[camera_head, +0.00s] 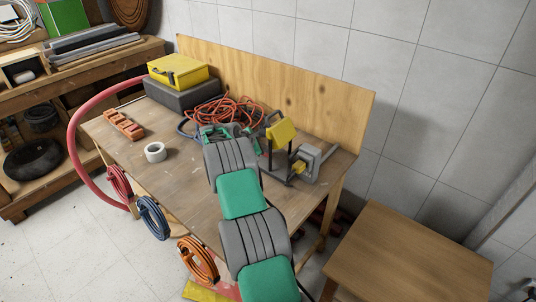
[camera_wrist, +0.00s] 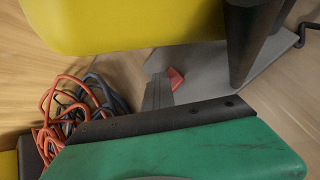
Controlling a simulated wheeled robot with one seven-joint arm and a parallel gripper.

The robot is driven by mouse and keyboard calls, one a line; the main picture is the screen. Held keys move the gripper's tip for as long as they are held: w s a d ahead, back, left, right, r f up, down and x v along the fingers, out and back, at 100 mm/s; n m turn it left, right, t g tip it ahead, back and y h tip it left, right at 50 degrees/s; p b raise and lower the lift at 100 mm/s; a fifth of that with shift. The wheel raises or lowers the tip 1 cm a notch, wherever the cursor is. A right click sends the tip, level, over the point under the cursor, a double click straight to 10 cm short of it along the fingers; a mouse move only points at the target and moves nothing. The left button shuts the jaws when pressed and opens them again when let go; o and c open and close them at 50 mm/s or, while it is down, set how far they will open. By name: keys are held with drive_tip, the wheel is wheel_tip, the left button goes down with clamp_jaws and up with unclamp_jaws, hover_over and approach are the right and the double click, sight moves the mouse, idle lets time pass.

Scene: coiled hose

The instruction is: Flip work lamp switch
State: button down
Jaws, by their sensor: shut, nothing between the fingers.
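The work lamp (camera_head: 281,132) has a yellow head on a dark stand and stands on the workbench, right of the orange cable. In the wrist view the yellow lamp head (camera_wrist: 130,22) fills the top, with the dark post (camera_wrist: 256,45) to the right. A small red switch (camera_wrist: 175,78) sits below the head, near a grey flat base (camera_wrist: 215,68). My gripper (camera_wrist: 158,88) is shut and empty, with its grey fingertips just left of the red switch. I cannot tell whether they touch it. In the head view my arm mostly hides the gripper.
Tangled orange and blue cable (camera_head: 222,110) lies left of the lamp; it also shows in the wrist view (camera_wrist: 85,105). A grey device (camera_head: 313,160) stands right of the lamp. A white tape roll (camera_head: 155,152) and yellow case (camera_head: 178,71) are farther left. The bench's (camera_head: 185,190) front left is mostly clear.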

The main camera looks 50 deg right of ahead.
drive_tip(key=shift+s+a+f, duration=0.1)
drive_tip(key=shift+s+f, duration=0.1)
drive_tip(key=shift+f, duration=0.25)
drive_tip(key=shift+s+a+f, duration=0.1)
drive_tip(key=shift+s+f, duration=0.05)
drive_tip(key=shift+f, duration=0.3)
drive_tip(key=shift+w+r+p, duration=0.1)
drive_tip(key=shift+r+p, duration=0.25)
drive_tip(key=shift+r, duration=0.15)
drive_tip(key=r+p, duration=0.1)
drive_tip(key=r, duration=0.1)
drive_tip(key=w+r+p, duration=0.1)
drive_tip(key=r+p, duration=0.1)
drive_tip(key=r, duration=0.1)
drive_tip(key=shift+w+d+r, duration=0.15)
drive_tip(key=shift+r, duration=0.2)
